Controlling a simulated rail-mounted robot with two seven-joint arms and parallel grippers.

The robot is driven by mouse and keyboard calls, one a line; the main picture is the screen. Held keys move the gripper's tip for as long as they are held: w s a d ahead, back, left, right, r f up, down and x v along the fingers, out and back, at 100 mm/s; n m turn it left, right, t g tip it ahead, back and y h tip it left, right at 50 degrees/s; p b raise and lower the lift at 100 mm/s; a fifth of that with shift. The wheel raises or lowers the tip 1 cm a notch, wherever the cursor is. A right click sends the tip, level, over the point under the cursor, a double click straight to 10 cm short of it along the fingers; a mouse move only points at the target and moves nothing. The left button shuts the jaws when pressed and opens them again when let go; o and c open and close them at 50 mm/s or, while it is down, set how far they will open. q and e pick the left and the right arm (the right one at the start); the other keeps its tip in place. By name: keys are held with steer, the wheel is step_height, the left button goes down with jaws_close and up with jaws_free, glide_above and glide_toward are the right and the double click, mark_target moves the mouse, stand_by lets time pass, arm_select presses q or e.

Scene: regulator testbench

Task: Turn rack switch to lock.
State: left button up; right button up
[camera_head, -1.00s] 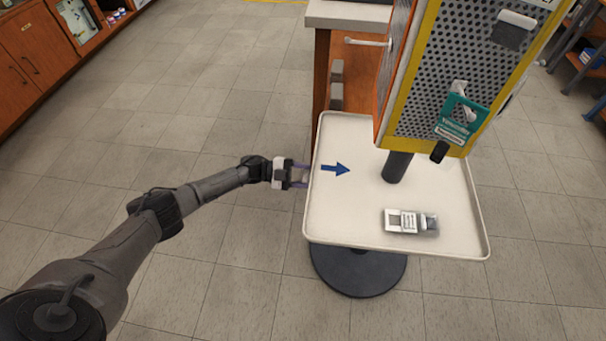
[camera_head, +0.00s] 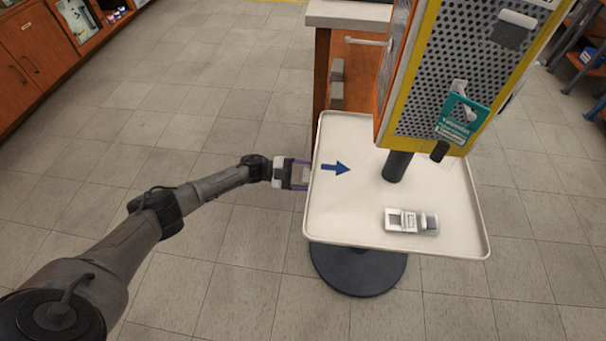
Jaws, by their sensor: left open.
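The perforated metal rack panel (camera_head: 474,45) with a yellow frame stands above the tray at the right. A teal card or plate (camera_head: 461,118) with a pale fitting on it hangs low on the panel, with a small black part (camera_head: 440,151) below. A white bar-like handle (camera_head: 368,42) sticks out left of the rack. I cannot tell which part is the rack switch, nor its setting. My left gripper (camera_head: 305,174) is open and empty at the tray's left edge, well below and left of the panel. My right gripper is not in view.
An orange-brown cabinet (camera_head: 350,75) stands behind. Floor at left is clear.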

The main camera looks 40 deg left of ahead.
arm_select(q)
steer(key=p+v, duration=0.1)
steer(key=v, duration=1.3)
steer(key=shift+w, duration=0.1)
stand_by(0.3)
